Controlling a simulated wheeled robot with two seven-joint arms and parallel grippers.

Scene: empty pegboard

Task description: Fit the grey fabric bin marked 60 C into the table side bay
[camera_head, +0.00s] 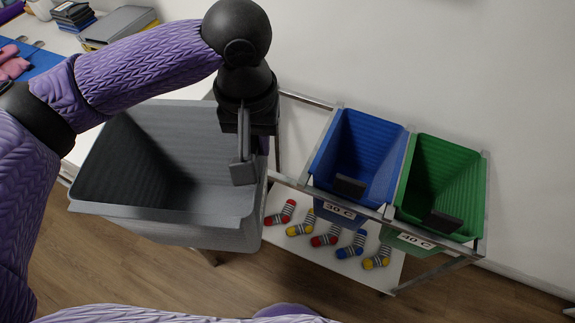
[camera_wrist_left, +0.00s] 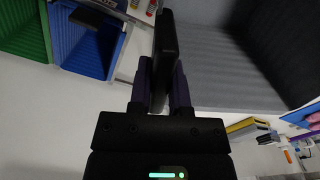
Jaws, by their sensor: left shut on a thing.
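The grey bin (camera_head: 190,234) hangs upright, slightly tilted, over the left part of the metal rack; its 60 C mark is not visible. My left gripper (camera_head: 246,165) is shut on the bin's right edge, at a dark tab seen between the fingers in the left wrist view (camera_wrist_left: 164,85). The bin's grey wall fills the upper right there (camera_wrist_left: 222,85). The table side bay (camera_head: 292,150) lies between the white table and the blue bin, partly hidden by the grey bin and gripper. My right gripper is not in view.
The blue bin (camera_head: 360,150) marked 30 C and green bin (camera_head: 440,185) marked 40 C hang in the rack's other bays. Several striped socks (camera_head: 325,240) lie on the white lower shelf. Folders (camera_head: 118,26) lie on the white table behind my left arm.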

